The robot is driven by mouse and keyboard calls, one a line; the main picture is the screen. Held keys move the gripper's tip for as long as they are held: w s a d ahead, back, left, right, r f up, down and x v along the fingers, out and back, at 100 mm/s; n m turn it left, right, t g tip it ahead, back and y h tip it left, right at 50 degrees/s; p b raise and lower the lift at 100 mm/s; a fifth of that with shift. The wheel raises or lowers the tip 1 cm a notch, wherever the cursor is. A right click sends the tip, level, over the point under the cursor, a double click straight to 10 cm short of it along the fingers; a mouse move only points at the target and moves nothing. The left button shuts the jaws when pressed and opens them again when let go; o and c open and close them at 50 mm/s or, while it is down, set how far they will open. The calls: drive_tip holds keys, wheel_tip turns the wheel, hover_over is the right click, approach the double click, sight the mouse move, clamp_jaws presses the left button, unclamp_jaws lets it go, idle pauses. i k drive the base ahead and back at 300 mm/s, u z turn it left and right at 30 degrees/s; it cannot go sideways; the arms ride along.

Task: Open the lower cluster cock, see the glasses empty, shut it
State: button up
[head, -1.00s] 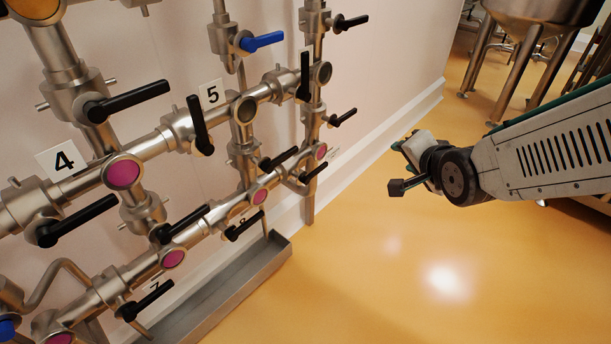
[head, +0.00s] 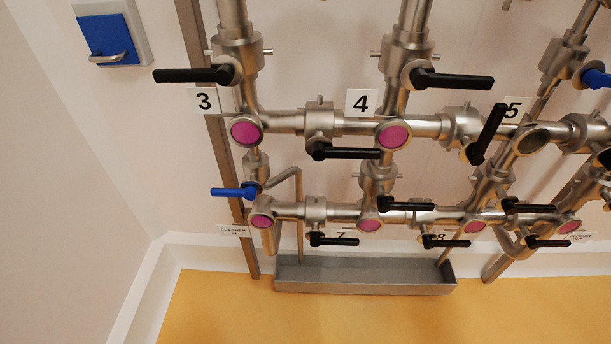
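A steel pipe cluster is fixed to the wall. On its lower pipe (head: 340,213), the sight glasses (head: 370,225) show pink. On the upper pipe, the glasses by labels 3 (head: 246,131) and 4 (head: 393,135) are pink, and the one by label 5 (head: 530,141) is grey. Below the lower pipe, the black cock handle by label 7 (head: 335,241) and the one by label 8 (head: 447,242) lie level. I cannot tell which cock is the lower cluster cock. My gripper is not in view.
A blue handle (head: 233,192) sits at left above a "cleaner" label (head: 233,231). A steel drip tray (head: 365,285) stands below the lower pipe. A blue wall box (head: 108,42) is at upper left. Yellow floor (head: 230,312) is clear in front.

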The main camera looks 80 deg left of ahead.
sight(249, 193)
drive_tip(key=u, duration=0.45)
drive_tip(key=k, duration=0.4)
drive_tip(key=u, duration=0.3)
drive_tip(key=i, duration=0.85)
drive_tip(key=u, duration=2)
